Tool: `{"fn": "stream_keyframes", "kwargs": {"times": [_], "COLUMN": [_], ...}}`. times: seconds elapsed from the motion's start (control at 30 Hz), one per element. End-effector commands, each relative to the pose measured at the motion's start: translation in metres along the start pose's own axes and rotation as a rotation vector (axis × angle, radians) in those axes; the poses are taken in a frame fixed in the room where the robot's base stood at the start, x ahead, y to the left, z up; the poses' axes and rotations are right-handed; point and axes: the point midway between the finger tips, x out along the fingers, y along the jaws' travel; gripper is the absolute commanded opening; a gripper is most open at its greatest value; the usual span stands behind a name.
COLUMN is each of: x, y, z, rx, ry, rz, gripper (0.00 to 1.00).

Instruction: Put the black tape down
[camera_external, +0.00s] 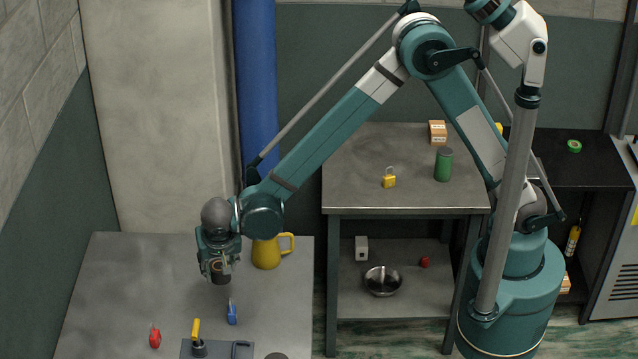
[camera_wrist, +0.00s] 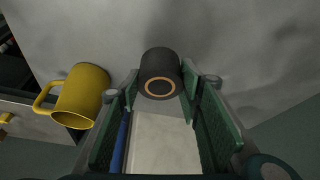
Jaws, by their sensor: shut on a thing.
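The black tape (camera_wrist: 160,66) is a dark roll with a tan core ring facing the wrist camera. My gripper (camera_wrist: 161,84) is shut on it, with one finger on each side of the roll. In the external view my gripper (camera_external: 218,266) points down over the grey table (camera_external: 110,270) at the left, with the tape (camera_external: 221,274) low between its fingers. The tape looks to be held above the table; the exact gap is hard to tell.
A yellow mug (camera_external: 266,254) stands just right of my gripper. The table's left part is clear.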

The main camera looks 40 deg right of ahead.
Motion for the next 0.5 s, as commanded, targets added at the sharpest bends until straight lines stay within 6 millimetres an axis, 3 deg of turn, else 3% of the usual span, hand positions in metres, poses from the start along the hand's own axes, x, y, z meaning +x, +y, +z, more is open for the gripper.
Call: {"fn": "stream_keyframes", "kwargs": {"times": [0.33, 0.5], "x": [0.002, 0.015], "y": [0.000, -0.001], "z": [0.001, 0.006], "rx": [0.000, 0.000], "ry": [0.000, 0.000], "rz": [0.000, 0.000], "gripper": [0.23, 0.23]}}
